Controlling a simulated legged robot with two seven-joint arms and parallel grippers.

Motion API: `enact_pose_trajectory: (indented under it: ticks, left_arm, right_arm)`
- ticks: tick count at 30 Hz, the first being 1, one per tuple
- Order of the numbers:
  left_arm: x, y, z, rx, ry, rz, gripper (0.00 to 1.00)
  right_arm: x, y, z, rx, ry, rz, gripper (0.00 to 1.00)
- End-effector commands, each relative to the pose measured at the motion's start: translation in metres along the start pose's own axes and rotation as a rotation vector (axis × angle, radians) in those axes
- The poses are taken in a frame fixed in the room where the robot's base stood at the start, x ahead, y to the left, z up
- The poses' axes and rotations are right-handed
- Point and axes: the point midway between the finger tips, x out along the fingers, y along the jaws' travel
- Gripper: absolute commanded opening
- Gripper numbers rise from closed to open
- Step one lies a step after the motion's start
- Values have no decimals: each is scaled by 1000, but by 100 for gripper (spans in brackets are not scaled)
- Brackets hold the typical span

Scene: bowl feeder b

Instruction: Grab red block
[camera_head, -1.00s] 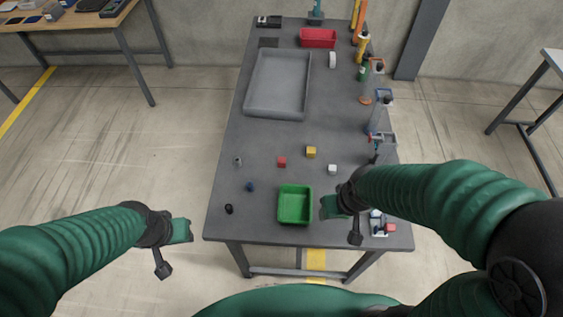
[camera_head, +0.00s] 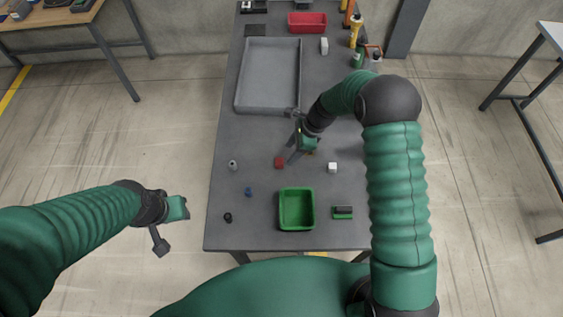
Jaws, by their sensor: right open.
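The small red block (camera_head: 279,162) lies on the grey table (camera_head: 232,195), left of the table's middle. My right gripper (camera_head: 297,154) is open just to the right of the red block, pointing down, with its dark finger close to the block. I cannot tell whether the finger touches it. The yellow block (camera_head: 312,152) is mostly hidden behind my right gripper. My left gripper (camera_head: 174,227) hangs off the table's left side, away from the blocks; its jaw opening cannot be made out.
A green bin (camera_head: 297,228) stands at the near edge, a white block (camera_head: 332,167) right of the red one. A grey tray (camera_head: 240,85) and red bin (camera_head: 308,29) are farther back.

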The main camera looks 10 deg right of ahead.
Motion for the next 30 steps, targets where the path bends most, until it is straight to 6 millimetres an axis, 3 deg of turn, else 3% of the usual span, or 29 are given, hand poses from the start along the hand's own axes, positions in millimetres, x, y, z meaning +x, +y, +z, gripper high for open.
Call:
enact_pose_trajectory:
  ticks: [13,21,30]
  left_arm:
    - [-14,0,-4,-1,1,0,36]
    - [-13,0,-3,0,0,0,36]
    - [-13,0,-3,0,0,0,36]
  right_arm:
    - [64,-1,-1,-4,1,-3,53]
    - [72,-3,-2,-3,1,-3,53]
    - [71,-2,-1,-4,1,-3,13]
